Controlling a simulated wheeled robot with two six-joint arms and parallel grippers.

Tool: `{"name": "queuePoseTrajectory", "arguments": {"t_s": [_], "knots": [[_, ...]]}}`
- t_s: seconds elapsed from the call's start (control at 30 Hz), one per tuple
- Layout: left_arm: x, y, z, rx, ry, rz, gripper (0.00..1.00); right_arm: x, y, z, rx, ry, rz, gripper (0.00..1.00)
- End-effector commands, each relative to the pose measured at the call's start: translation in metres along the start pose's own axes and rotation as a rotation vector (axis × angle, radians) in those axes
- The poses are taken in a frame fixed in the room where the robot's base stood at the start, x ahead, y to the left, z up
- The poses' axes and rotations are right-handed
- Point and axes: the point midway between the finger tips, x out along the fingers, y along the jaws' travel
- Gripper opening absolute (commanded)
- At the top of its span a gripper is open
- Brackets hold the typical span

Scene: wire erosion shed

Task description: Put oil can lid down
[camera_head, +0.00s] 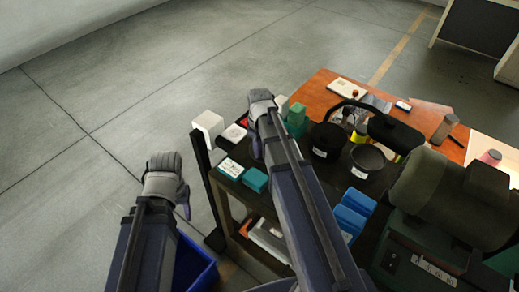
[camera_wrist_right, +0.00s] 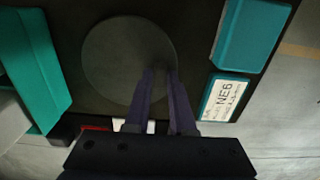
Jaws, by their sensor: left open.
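A dark round disc, apparently the oil can lid (camera_wrist_right: 112,62), lies face-on below my right gripper in the right wrist view. My right gripper (camera_wrist_right: 161,75) has its two fingers close together, their tips over the disc's right half. Whether they pinch anything is too dark to tell. In the head view my right gripper (camera_head: 257,148) hangs at the left end of the dark bench, behind the teal boxes, and the disc is hidden there. Two black round cans (camera_head: 327,143) (camera_head: 367,160) stand right of that arm. My left gripper (camera_head: 182,200) is open and empty, left of the bench.
Teal boxes (camera_head: 255,179) stand close to the right gripper; the labelled one also shows in the wrist view (camera_wrist_right: 222,100). A white block (camera_head: 208,126) stands at the bench corner. Blue boxes (camera_head: 355,205) and a green machine (camera_head: 440,190) crowd the right.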

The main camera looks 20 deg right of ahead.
Motion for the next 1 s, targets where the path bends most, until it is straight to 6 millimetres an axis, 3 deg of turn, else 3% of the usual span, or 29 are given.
{"name": "queuePoseTrajectory", "arguments": {"t_s": [0.23,0.67,1.0], "knots": [[-0.001,0.000,0.000,0.000,0.000,0.000,0.50,-0.001,0.000,0.000,0.000,0.000,0.000,0.49],[-0.008,-0.001,0.001,0.000,0.000,0.000,0.50,-0.008,0.000,0.000,0.000,0.000,0.000,0.49],[-0.048,-0.005,0.003,-0.001,0.000,0.000,0.50,-0.049,0.000,0.000,0.000,0.000,0.000,0.49]]}}
